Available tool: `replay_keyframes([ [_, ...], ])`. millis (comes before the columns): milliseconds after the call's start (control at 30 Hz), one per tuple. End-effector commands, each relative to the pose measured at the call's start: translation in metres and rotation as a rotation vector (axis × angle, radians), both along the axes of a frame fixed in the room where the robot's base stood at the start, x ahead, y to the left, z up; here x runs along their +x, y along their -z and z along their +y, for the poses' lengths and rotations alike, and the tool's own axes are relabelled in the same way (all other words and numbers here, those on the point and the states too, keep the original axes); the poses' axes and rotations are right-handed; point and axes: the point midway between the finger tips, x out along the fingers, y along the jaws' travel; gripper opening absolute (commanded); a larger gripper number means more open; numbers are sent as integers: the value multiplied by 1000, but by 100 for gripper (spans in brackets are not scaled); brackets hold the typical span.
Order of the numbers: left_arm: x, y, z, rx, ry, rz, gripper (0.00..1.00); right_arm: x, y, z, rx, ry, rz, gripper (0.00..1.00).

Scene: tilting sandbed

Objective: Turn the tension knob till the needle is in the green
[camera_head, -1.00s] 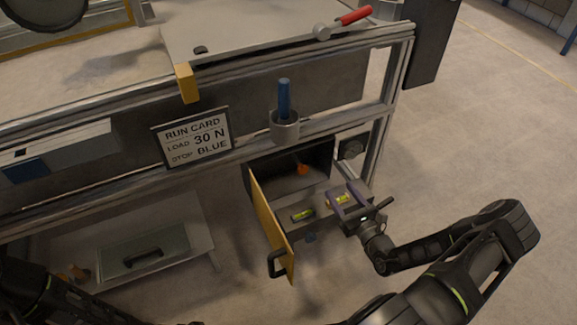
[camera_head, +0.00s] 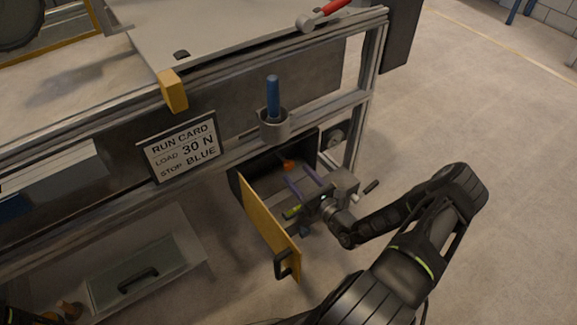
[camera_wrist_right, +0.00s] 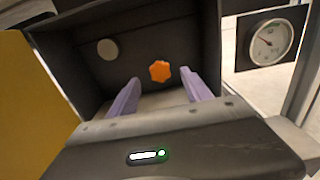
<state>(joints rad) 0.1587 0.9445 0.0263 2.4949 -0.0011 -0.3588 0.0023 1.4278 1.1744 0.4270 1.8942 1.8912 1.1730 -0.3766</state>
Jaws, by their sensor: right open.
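The tension knob, an orange lobed knob (camera_wrist_right: 160,71), sits on the back wall inside a dark open box. It also shows small in the head view (camera_head: 288,164). My right gripper (camera_wrist_right: 157,85) is open at the mouth of the box, its two purple fingers pointing in at the knob, one on each side in the picture and short of it. In the head view my right gripper (camera_head: 302,184) reaches in from the right. The round gauge (camera_wrist_right: 270,44) is on a dark plate right of the box; its dark needle is too small to place against any green. My left gripper is not in view.
The box's yellow door (camera_head: 262,222) hangs open on the left. A pale disc (camera_wrist_right: 107,49) is on the box's back wall. A run card (camera_head: 180,148) reads load 30 N, stop blue. A blue-handled tool (camera_head: 272,95) stands in a cup above the box.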

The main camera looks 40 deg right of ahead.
Motion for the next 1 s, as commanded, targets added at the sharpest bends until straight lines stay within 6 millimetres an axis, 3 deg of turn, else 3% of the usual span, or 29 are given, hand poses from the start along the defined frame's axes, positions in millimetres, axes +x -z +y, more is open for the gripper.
replay_keyframes([
  [300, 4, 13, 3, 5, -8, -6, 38, 48, 2, -1, 0, 0, -1, 57],
  [700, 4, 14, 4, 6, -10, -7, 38, 57, 0, -1, 1, 1, 0, 57],
  [1000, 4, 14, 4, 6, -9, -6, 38, 57, 0, -1, 1, 1, 0, 33],
])
